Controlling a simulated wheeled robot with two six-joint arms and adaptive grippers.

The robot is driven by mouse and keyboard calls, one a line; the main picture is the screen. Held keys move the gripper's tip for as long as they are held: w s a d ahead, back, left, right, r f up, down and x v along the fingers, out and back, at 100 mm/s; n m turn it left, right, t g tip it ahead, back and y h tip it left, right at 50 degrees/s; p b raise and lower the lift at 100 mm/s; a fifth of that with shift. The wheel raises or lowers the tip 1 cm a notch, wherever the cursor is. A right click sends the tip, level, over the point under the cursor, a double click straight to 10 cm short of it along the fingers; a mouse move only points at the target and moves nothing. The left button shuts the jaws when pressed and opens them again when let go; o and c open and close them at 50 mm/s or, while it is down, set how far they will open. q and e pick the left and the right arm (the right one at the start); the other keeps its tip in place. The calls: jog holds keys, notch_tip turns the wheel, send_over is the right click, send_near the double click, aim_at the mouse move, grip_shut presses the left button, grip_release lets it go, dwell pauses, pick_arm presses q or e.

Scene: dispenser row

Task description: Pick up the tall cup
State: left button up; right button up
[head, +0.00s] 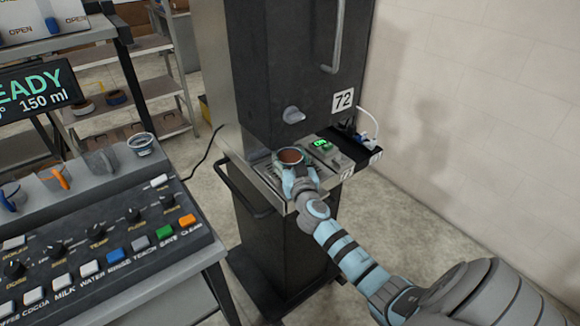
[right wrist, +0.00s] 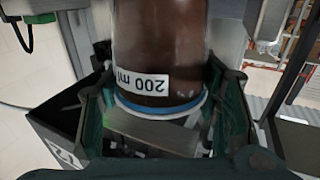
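The tall cup (head: 291,156) stands upright at the dispenser's front shelf, with a pale rim and brown inside. In the right wrist view the cup (right wrist: 160,45) is dark brown, with a white "200 ml" label and a blue ring near its base. My right gripper (head: 296,176) is at the near side of the cup. Its fingers (right wrist: 160,85) lie along both sides of the cup and appear to touch it. Whether the cup's base rests on the shelf is hard to tell. My left gripper is not in view.
The dark dispenser (head: 285,65) labelled 72 rises behind the cup, with a grey spout (head: 293,115) above it. A green-lit box (head: 323,149) sits right of the cup. A button console (head: 110,240) and a clear cup (head: 143,144) are at left.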

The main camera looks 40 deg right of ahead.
jog(key=c, duration=0.5)
jog(key=shift+r, duration=0.1)
jog(key=shift+r, duration=0.35)
jog(key=shift+s+a+r+p, duration=0.2)
jog(key=shift+r+p, duration=0.2)
jog(key=shift+r, duration=0.25)
jog(key=shift+s+a+r+p, duration=0.1)
jog(key=shift+s+r+p, duration=0.1)
jog(key=shift+r+p, duration=0.3)
jog(key=b+v, duration=0.2)
jog(key=v, duration=1.5)
jog(key=s+a+r+n+y, duration=0.1)
jog(key=a+n+y, duration=0.2)
jog(key=a+y, duration=0.2)
jog(key=s+a+r+n+y, duration=0.1)
jog(key=s+a+n+y, duration=0.1)
jog(key=a+n+y, duration=0.2)
jog(key=s+a+r+n+y, duration=0.1)
jog(key=a+n+y, duration=0.2)
jog(key=a+y, duration=0.4)
jog(key=shift+s+a+r+n+g, duration=0.15)
jog(key=shift+a+r+n+g, duration=0.15)
jog(key=shift+a+r, duration=0.1)
